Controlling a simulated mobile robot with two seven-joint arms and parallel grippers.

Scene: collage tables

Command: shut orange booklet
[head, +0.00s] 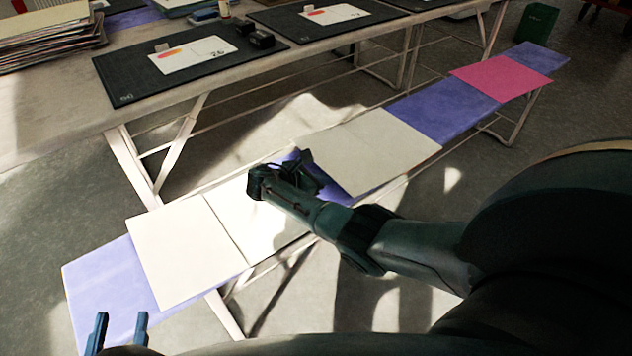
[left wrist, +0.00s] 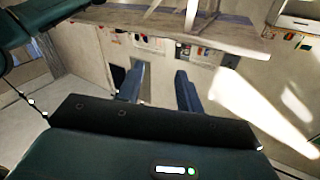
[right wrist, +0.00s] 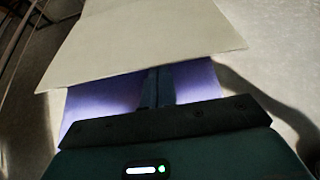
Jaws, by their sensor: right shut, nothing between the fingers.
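No orange cover shows in any view. Two cream-white booklets or sheets lie on the lilac bench. The nearer one (head: 185,250) lies open flat with a dark centre line. The farther one (head: 375,150) shows a pale surface; I cannot tell whether it is open. My right gripper (head: 283,172) is shut and empty, low over the bench between them. In the right wrist view its fingers (right wrist: 158,85) are together over lilac, with a pale sheet (right wrist: 145,40) just beyond. My left gripper (head: 118,332) is open and empty at the bench's near left end.
The lilac bench (head: 95,285) runs diagonally to the far right, where a pink sheet or booklet (head: 500,77) lies. A long table (head: 50,135) behind holds black mats (head: 125,85), cards and a stack of boards (head: 50,38). A green bin (head: 537,22) stands at the back.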

